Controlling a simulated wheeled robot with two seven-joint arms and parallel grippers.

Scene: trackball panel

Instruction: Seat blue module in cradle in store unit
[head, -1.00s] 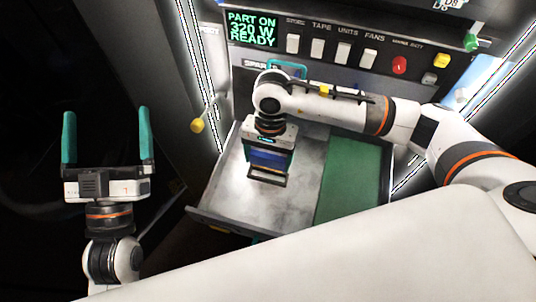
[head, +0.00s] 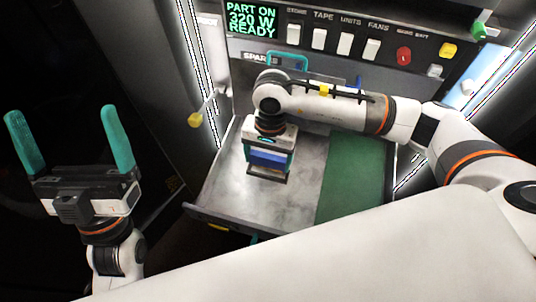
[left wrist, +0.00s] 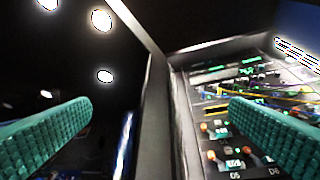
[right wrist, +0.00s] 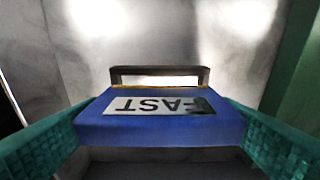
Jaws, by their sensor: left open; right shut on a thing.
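The blue module (right wrist: 160,125) has a silver label reading FAST and a dark handle at its far end. My right gripper (right wrist: 160,140) is shut on it, one teal finger on each side. In the head view the blue module (head: 267,160) hangs below the right wrist, over the open drawer; I cannot tell whether it touches the drawer floor. My left gripper (head: 60,125) is open and empty, off to the left of the drawer, fingers pointing up. I cannot make out the cradle or identify the store unit.
The drawer (head: 225,185) has a bare metal floor and a green mat (head: 350,180) at right. Above it is a panel with a green-lit display (head: 252,19), white switches (head: 319,39) and a red button (head: 404,55). A yellow-knobbed lever (head: 195,120) stands left of the drawer.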

